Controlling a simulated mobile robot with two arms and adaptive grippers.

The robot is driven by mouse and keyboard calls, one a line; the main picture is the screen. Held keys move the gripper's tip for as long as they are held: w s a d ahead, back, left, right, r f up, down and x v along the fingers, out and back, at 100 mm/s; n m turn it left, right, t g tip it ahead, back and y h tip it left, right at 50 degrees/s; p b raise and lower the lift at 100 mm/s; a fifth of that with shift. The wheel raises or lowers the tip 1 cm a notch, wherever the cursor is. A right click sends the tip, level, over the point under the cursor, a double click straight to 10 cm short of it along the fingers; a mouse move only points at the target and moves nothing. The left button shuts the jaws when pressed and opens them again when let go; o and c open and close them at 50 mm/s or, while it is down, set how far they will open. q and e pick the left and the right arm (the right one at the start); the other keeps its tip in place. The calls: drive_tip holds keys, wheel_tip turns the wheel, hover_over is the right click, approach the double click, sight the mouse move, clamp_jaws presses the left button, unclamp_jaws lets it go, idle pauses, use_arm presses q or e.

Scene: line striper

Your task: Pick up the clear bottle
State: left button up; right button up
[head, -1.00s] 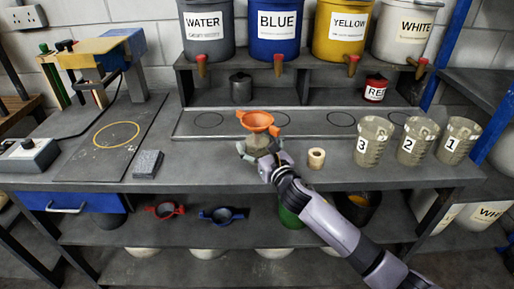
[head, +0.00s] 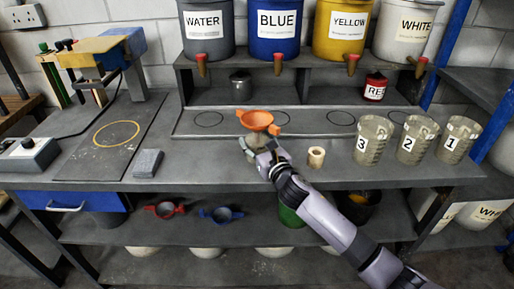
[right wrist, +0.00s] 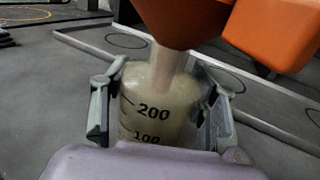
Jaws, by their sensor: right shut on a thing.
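The clear bottle (right wrist: 152,101) has black marks reading 200 and 100 and stands about upright. An orange funnel (head: 257,120) sits in its mouth, with its spout (right wrist: 165,68) reaching down inside. My right gripper (head: 258,150) is shut on the bottle, with one finger on each side of it; the fingers also show in the right wrist view (right wrist: 160,105). The bottle is at the front of the bench, mostly hidden by my gripper in the head view. I cannot tell whether its base touches the bench. My left gripper is not in view.
A tan roll (head: 316,157) stands just right of my gripper. Cups 3 (head: 372,138), 2 (head: 416,140) and 1 (head: 457,140) are farther right. A tray (head: 300,122) with circles lies behind. A grey block (head: 147,163) lies left, with clear bench between.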

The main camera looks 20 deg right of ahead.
drive_tip(key=shift+c, duration=1.2)
